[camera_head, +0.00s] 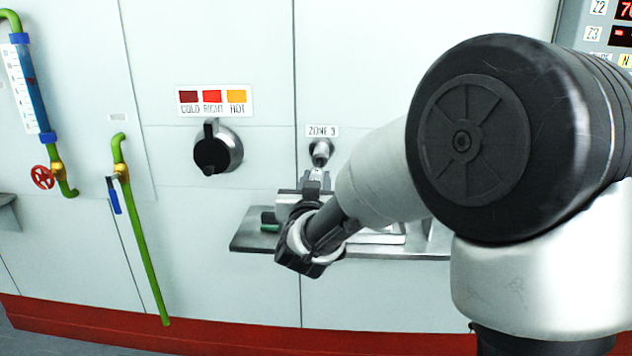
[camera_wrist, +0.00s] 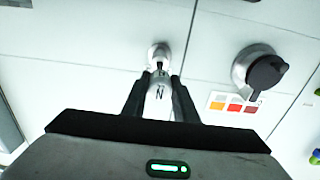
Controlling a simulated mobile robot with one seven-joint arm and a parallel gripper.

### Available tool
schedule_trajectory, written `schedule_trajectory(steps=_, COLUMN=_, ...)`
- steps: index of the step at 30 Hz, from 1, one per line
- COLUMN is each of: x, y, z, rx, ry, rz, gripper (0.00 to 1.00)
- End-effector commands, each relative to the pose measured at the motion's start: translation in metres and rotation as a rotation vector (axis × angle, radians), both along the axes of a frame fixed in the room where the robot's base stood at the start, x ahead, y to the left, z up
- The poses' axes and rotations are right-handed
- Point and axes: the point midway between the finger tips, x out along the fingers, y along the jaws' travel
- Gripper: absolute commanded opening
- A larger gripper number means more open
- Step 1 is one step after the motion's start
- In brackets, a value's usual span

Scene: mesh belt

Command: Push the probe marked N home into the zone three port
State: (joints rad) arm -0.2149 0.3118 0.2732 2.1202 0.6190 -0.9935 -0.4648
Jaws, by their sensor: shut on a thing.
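The zone three port (camera_head: 320,152) is a metal fitting on the white wall panel, under a "ZONE 3" label (camera_head: 322,131). It also shows in the wrist view (camera_wrist: 159,53). My gripper (camera_head: 313,180) is just below and in front of the port in the head view. In the wrist view my gripper (camera_wrist: 158,84) is shut on a pale metal probe (camera_wrist: 158,99) marked N. The probe's far tip lines up with the port and appears at or in its mouth; how deep it sits I cannot tell.
A narrow metal shelf (camera_head: 258,243) juts out below the port, with a green-ended item (camera_head: 268,218) on it, partly behind my gripper. A black knob (camera_head: 217,148) sticks out left of the port, under a colour label (camera_head: 214,100). Green pipes (camera_head: 140,240) run further left.

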Motion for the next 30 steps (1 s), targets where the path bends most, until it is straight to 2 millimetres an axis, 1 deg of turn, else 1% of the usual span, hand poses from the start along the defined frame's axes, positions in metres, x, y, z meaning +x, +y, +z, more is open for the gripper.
schedule_trajectory(steps=30, x=0.026, y=-0.001, z=0.001, rx=0.0, ry=-0.003, rz=0.0, gripper=0.06)
